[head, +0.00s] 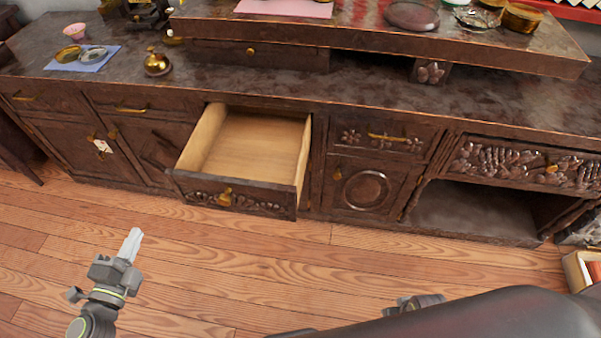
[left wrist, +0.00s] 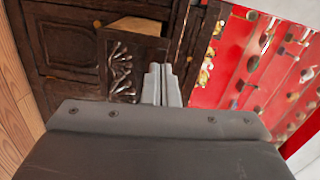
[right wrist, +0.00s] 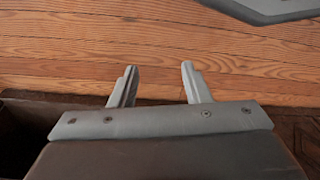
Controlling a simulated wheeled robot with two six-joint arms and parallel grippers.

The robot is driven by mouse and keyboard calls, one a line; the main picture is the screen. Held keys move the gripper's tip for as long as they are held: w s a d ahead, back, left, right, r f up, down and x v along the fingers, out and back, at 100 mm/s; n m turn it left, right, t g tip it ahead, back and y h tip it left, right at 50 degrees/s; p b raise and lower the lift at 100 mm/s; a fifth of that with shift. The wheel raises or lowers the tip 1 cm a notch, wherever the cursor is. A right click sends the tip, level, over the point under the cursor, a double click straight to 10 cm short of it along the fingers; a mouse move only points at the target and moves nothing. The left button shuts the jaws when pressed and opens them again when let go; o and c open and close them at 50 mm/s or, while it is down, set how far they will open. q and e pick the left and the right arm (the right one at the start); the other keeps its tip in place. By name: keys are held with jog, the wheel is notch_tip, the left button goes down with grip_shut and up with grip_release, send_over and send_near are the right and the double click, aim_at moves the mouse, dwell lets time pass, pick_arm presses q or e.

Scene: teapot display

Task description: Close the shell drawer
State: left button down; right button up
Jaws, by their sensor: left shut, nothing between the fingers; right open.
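The drawer (head: 249,148) in the middle of the dark wooden cabinet stands pulled well out and looks empty inside. Its carved front (head: 270,198) has a brass handle (head: 225,197). The carved front also shows in the left wrist view (left wrist: 122,65), left of the fingers. My left gripper (head: 132,242) is shut and empty, over the floor in front and to the left of the drawer, apart from it. My right gripper is open and empty in the right wrist view (right wrist: 158,82), with floor behind it. In the head view its fingers are mostly hidden by my arm.
Other drawers and doors on the cabinet (head: 450,95) are closed; an open recess (head: 480,208) is at right. A brass pot (head: 157,64) and small dishes stand on top. The wooden floor (head: 290,265) before the drawer is clear. A box (head: 580,270) is at far right.

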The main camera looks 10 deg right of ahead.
pick_arm(q)
jog(key=d+r+m+h, duration=0.1)
jog(key=d, duration=0.1)
jog(key=p, duration=0.1)
send_near(170, 175)
jog(key=shift+m, duration=0.3)
jog(key=x, duration=0.6)
jog(key=shift+f, duration=0.1)
jog(key=shift+w+d, duration=0.2)
jog(key=shift+w, duration=0.2)
pick_arm(e)
jog(key=shift+s+d+f, duration=0.15)
jog(key=shift+d+f, duration=0.15)
jog(key=shift+f, duration=0.45)
jog(key=shift+s+d+f, duration=0.15)
jog(key=shift+d+f, duration=0.1)
jog(key=shift+f, duration=0.5)
